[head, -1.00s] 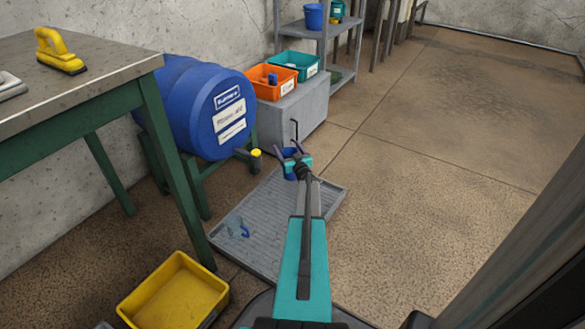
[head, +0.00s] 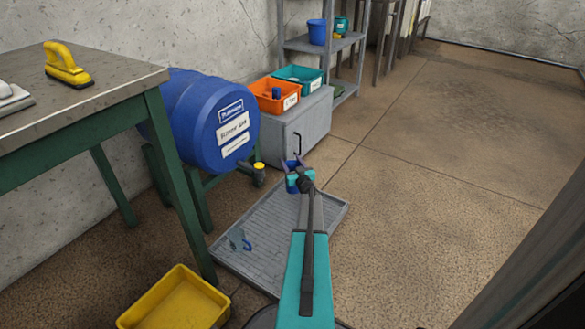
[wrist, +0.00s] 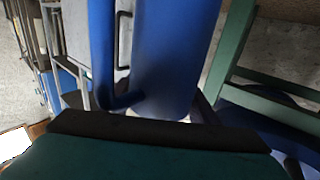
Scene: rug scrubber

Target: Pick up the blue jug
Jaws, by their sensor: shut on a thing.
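The blue jug (head: 293,164) is between the jaws of my gripper (head: 297,166), over the far end of the grey ridged tray in the head view. My gripper is shut on it. In the wrist view the jug (wrist: 175,55) stands large and close, with its blue handle (wrist: 102,50) on the left side. A dark edge of my gripper hides its lower part there. In the head view the jug is small and partly covered by my gripper, so I cannot tell whether its base touches the tray.
A grey tray (head: 270,215) lies on the floor with a small grey-blue item (head: 240,240) on it. A blue barrel (head: 205,120) on a green stand with a yellow-capped tap (head: 259,167) is left. A grey cabinet (head: 300,125) stands behind. Open floor (head: 420,190) lies right.

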